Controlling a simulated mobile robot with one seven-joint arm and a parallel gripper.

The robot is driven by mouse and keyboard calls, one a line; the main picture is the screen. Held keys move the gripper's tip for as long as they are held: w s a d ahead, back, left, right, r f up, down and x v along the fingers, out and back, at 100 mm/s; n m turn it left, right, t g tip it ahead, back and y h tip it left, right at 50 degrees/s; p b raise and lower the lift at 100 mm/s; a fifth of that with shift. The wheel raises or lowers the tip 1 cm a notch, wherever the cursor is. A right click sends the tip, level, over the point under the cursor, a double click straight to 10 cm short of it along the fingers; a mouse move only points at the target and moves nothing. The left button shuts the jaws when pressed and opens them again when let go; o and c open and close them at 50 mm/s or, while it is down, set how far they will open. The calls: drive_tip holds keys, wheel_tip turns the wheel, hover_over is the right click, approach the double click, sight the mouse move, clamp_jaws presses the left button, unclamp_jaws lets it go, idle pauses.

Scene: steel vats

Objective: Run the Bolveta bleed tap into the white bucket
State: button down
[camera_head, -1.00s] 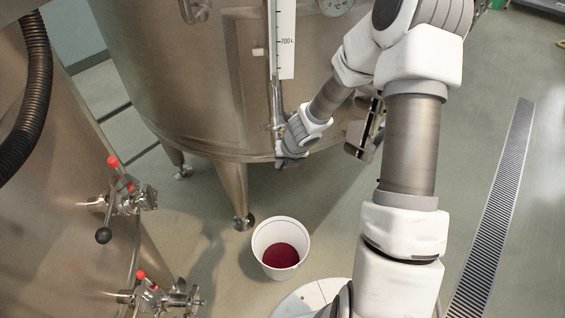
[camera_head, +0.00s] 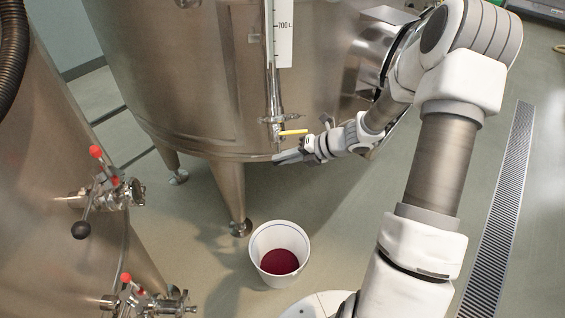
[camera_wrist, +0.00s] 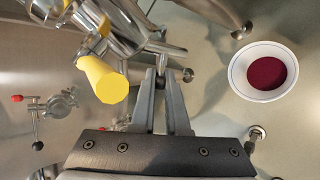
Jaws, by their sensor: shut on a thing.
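The tap (camera_head: 277,133) is a small steel fitting low on the large vat, under a sight tube, with a yellow handle (camera_head: 292,131) pointing right. The yellow handle is large in the wrist view (camera_wrist: 104,80). My gripper (camera_head: 280,158) is just below the tap. In the wrist view my gripper (camera_wrist: 161,74) is shut on a slim steel part of the tap, to the right of the yellow handle; the fingers hide much of that part. The white bucket (camera_head: 260,262) stands on the floor below and holds dark red liquid (camera_head: 279,262). No stream shows.
The large steel vat (camera_head: 170,80) stands on legs behind the bucket. Another steel vat (camera_head: 50,200) at left has valves with red knobs (camera_head: 96,152). A floor drain grate (camera_head: 500,210) runs along the right, with clear floor beside it.

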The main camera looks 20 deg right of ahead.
drive_tip(key=y+b, duration=0.2)
drive_tip(key=f+m+t+y+b, duration=0.1)
drive_tip(key=b, duration=0.1)
drive_tip(key=shift+d+f+y, duration=0.1)
drive_tip(key=shift+d+y, duration=0.1)
drive_tip(key=shift+y, duration=0.2)
drive_tip(key=m+t+y+b, duration=0.1)
drive_tip(key=y+b, duration=0.1)
drive_tip(key=shift+b, duration=0.4)
drive_tip(key=shift+y+b, duration=0.35)
drive_tip(key=shift+y, duration=0.15)
drive_tip(key=shift+t, duration=0.3)
drive_tip(key=shift+a, duration=0.1)
drive_tip(key=c, duration=0.9)
unclamp_jaws()
drive_tip(key=p+v, duration=0.1)
drive_tip(key=v, duration=1.6)
drive_tip(key=shift+s+d, duration=0.15)
drive_tip(key=shift+d, duration=0.1)
